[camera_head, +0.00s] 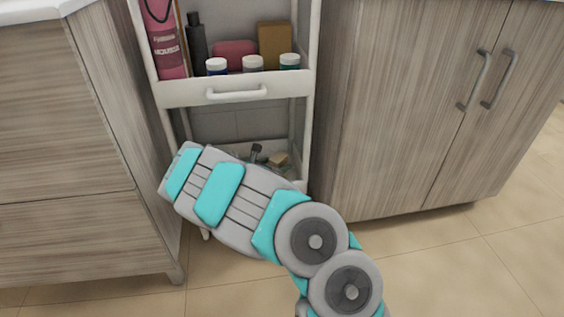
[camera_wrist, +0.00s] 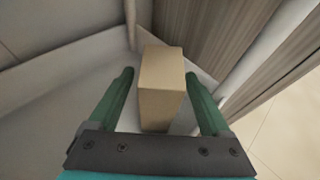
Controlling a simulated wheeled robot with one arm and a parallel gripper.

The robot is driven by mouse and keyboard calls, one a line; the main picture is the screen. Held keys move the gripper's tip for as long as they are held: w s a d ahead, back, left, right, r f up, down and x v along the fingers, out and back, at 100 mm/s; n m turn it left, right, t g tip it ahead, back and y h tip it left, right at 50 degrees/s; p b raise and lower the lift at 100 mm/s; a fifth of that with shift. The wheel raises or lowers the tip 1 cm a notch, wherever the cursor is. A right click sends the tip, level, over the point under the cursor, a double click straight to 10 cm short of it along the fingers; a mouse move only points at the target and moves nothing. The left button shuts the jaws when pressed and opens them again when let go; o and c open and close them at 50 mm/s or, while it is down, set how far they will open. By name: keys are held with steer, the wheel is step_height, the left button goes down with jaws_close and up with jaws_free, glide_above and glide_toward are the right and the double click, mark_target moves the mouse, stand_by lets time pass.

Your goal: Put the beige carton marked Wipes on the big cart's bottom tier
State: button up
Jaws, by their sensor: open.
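In the wrist view a plain beige carton (camera_wrist: 162,82) stands upright in the corner of a white tier (camera_wrist: 72,92). No lettering shows on its visible faces. My gripper (camera_wrist: 160,76) is open, with one green finger on each side of the carton and a gap visible on both sides. In the head view the white cart (camera_head: 185,93) stands between two cabinets. My arm covers much of its bottom tier (camera_head: 301,184), and my gripper is hidden there. A small beige item shows on that tier, but I cannot tell whether it is the carton.
The cart's upper tier holds a pink bottle (camera_head: 166,40), a dark bottle (camera_head: 197,42), a brown box (camera_head: 274,44) and several small jars. Wood cabinets flank the cart closely at left (camera_head: 60,120) and right (camera_head: 400,110). Tiled floor (camera_head: 480,250) is clear in front.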

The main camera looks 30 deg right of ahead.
steer(key=p+v, duration=0.1)
steer(key=v, duration=0.7)
steer(key=shift+s+a+r, duration=0.15)
steer(key=shift+a, duration=0.05)
steer(key=s+d+r+m+g, duration=0.35)
steer(key=s+r+m, duration=0.35)
steer(key=s, duration=0.3)
steer(key=s+d+r+m+g, duration=0.3)
steer(key=s+d+r+m, duration=0.2)
steer(key=s+r+m, duration=0.4)
steer(key=s+a+m+g+y, duration=0.1)
steer(key=s+a+m+y, duration=0.3)
steer(key=s+a, duration=0.6)
steer(key=s+a+f+m+y, duration=0.1)
steer(key=s+a+m+y, duration=0.2)
steer(key=s+a+y, duration=0.4)
steer(key=s+a, duration=0.3)
steer(key=s, duration=0.6)
steer(key=shift+s+a+f+m+g+y, duration=0.2)
steer(key=shift+a+f+m+g+y, duration=0.1)
steer(key=shift+a+m+g+y, duration=0.1)
